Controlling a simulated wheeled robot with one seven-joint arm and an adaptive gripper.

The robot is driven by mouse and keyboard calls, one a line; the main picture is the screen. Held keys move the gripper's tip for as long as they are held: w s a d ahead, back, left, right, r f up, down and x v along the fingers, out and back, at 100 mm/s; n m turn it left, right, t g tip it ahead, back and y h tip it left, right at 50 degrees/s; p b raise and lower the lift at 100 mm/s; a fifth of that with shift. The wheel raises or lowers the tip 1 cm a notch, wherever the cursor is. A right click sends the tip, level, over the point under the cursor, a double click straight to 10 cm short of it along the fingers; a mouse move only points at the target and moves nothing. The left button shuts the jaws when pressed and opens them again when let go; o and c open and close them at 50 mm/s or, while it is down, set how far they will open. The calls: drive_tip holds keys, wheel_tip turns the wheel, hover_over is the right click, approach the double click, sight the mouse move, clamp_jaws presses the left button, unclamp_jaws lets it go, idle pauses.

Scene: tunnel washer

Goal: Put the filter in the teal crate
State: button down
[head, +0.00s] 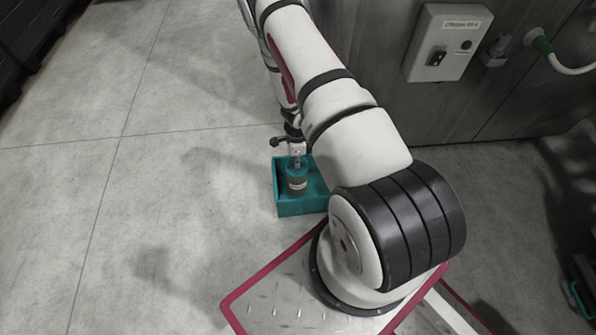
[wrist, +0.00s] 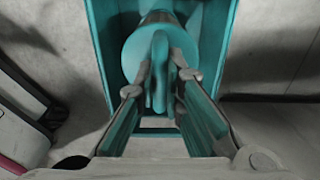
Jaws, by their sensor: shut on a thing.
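The teal crate (head: 300,208) stands on the floor beside my base in the head view; my arm hides its right part. In the wrist view its walls (wrist: 222,60) frame the filter. The filter (head: 297,184) is a cylinder with a teal top and a darker body with a pale band. It looks upright, within the outline of the crate. In the wrist view the filter (wrist: 138,48) shows its round teal top with a raised grip. My gripper (wrist: 160,80) is shut on that grip, above the crate. Whether the filter touches the crate's floor I cannot tell.
A grey metal cabinet with a white switch box (head: 449,43) stands behind and to the right of my arm. The concrete floor (head: 130,200) left of the crate is clear.

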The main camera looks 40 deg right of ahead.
drive_tip(key=shift+f+b, duration=0.75)
drive_tip(key=shift+f, duration=1.3)
drive_tip(key=shift+f, duration=0.15)
drive_tip(key=c, duration=1.7)
unclamp_jaws()
